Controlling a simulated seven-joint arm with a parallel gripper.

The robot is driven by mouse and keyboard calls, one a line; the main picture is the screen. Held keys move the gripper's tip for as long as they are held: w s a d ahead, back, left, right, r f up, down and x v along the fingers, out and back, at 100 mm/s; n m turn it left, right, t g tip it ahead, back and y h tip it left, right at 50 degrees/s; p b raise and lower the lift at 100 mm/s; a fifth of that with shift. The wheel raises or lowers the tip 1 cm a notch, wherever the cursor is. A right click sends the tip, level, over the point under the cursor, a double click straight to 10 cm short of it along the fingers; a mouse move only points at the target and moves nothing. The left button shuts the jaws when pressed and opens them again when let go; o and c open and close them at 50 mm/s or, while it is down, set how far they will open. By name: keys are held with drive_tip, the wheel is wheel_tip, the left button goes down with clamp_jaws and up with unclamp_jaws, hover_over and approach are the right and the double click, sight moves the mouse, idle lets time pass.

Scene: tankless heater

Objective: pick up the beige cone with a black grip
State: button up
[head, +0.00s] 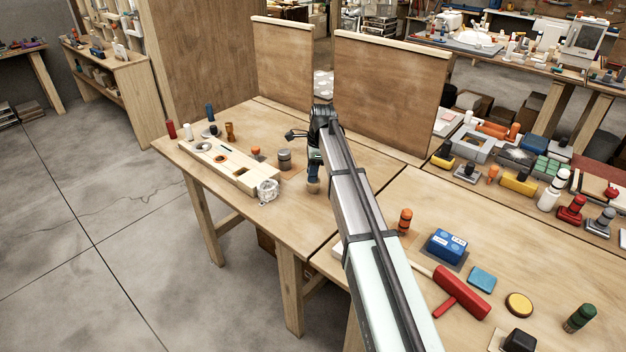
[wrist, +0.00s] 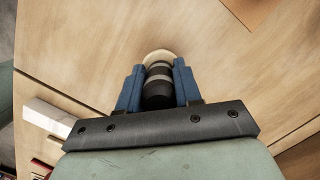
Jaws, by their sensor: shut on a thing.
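The beige cone with a black grip (wrist: 158,84) is between the two blue fingers of my gripper (wrist: 158,68) in the wrist view. Its dark banded grip is nearest the camera, and a round beige part shows beyond it. My gripper (head: 314,172) is shut on the grip. In the head view the beige part (head: 313,187) shows just below the fingers, near the right side of the left table. The grip is mostly hidden there by the gripper. I cannot tell whether the cone touches the tabletop.
A clear crumpled-looking item (head: 267,191) is near the front edge. Upright wooden panels (head: 390,95) stand behind.

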clamp_jaws()
drive_tip(key=shift+r, duration=0.15)
wheel_tip(320, 180, up, 8)
drive_tip(key=shift+r, duration=0.15)
drive_tip(key=shift+a+r, duration=0.15)
drive_tip(key=shift+r, duration=0.25)
drive_tip(key=s+a+r, duration=0.1)
drive_tip(key=a+r, duration=0.2)
drive_tip(key=a, duration=1.2)
drive_tip(key=shift+r, duration=0.1)
